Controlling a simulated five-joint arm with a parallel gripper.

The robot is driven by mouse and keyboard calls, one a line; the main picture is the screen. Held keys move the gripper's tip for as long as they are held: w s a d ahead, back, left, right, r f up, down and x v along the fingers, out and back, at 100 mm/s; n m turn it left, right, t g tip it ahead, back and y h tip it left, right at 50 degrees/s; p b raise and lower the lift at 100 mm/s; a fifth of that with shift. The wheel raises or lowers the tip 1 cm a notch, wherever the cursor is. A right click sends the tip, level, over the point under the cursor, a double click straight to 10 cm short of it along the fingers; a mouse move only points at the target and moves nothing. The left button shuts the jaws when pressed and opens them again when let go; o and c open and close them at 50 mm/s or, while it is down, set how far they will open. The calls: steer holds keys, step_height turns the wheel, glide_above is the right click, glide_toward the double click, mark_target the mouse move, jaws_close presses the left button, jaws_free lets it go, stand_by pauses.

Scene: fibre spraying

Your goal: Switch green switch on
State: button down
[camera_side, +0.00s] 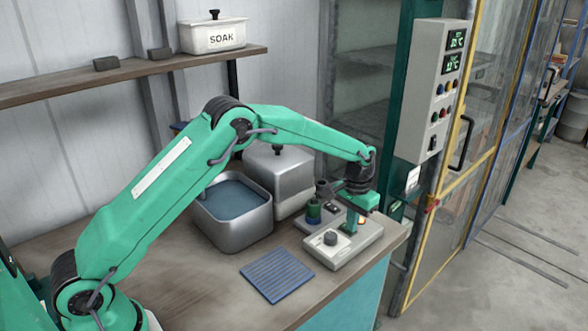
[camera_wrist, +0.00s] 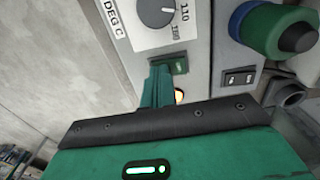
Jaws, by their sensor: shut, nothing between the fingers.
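The green switch (camera_wrist: 180,66) is a small dark green rocker on a pale control box, below the dial in the wrist view. My gripper (camera_wrist: 162,72) is shut and empty, with its fingertips right beside the left end of the switch; I cannot tell if they touch it. A small lamp (camera_wrist: 179,96) glows amber just below the switch. In the side view my gripper (camera_side: 350,228) points down over the control box (camera_side: 366,244), and the switch cannot be made out there.
A dial (camera_side: 330,238) with temperature marks is on the box. A black rocker switch (camera_wrist: 239,78) and a green cylindrical part (camera_wrist: 270,30) are to the right in the wrist view. A metal basin of liquid (camera_side: 254,241) and a blue ribbed mat (camera_side: 277,274) lie to the left.

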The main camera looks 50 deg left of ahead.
steer(key=shift+r, duration=3.5)
steer(key=shift+r, duration=0.1)
